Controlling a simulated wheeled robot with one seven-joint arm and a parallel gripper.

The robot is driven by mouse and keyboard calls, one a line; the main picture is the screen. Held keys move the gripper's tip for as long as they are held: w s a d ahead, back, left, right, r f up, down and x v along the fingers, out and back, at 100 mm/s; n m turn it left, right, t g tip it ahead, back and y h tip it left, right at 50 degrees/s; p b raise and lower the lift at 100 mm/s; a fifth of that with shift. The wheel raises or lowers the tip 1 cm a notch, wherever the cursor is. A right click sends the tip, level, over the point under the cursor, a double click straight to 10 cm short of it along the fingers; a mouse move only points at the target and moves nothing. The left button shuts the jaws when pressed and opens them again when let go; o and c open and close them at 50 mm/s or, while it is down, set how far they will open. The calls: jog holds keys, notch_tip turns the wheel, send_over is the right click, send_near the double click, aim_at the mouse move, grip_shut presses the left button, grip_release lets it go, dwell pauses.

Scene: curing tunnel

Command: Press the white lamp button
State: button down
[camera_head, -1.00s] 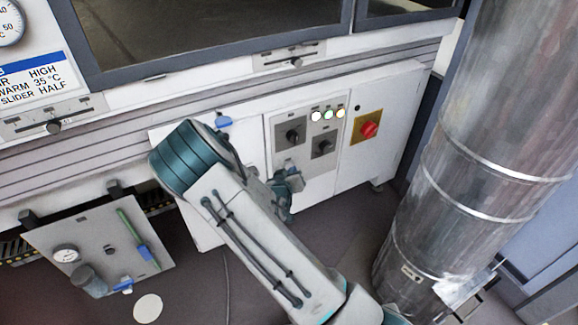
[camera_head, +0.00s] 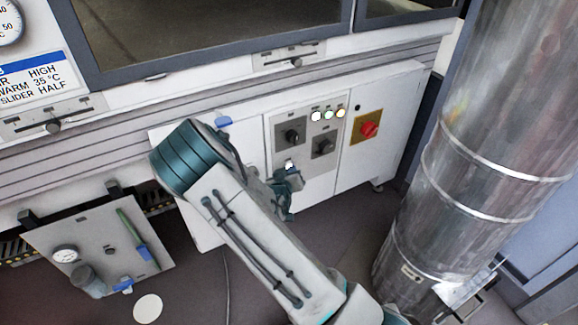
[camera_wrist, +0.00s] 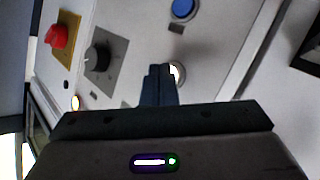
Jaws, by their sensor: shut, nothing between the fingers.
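The white lamp button (camera_wrist: 178,72) glows in the wrist view, partly hidden behind my fingertips. In the head view it shows as a small bright spot (camera_head: 290,164) on the grey switch panel (camera_head: 280,130), just above my gripper (camera_head: 289,180). In the wrist view my gripper (camera_wrist: 160,70) is shut and empty. Its tips overlap the button's left side, and the button's bright edge shows to their right. I cannot tell whether the tips touch it.
A blue button (camera_wrist: 183,8) shows in the wrist view. A large metal duct (camera_head: 480,150) stands to the right.

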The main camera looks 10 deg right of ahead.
jog(key=shift+s+d, duration=0.15)
jog(key=shift+s, duration=0.45)
jog(key=shift+s, duration=0.1)
jog(key=s, duration=0.1)
jog(key=s+d, duration=0.1)
jog(key=s, duration=0.2)
jog(key=shift+s+d+b, duration=0.25)
jog(key=shift+d+b, duration=0.05)
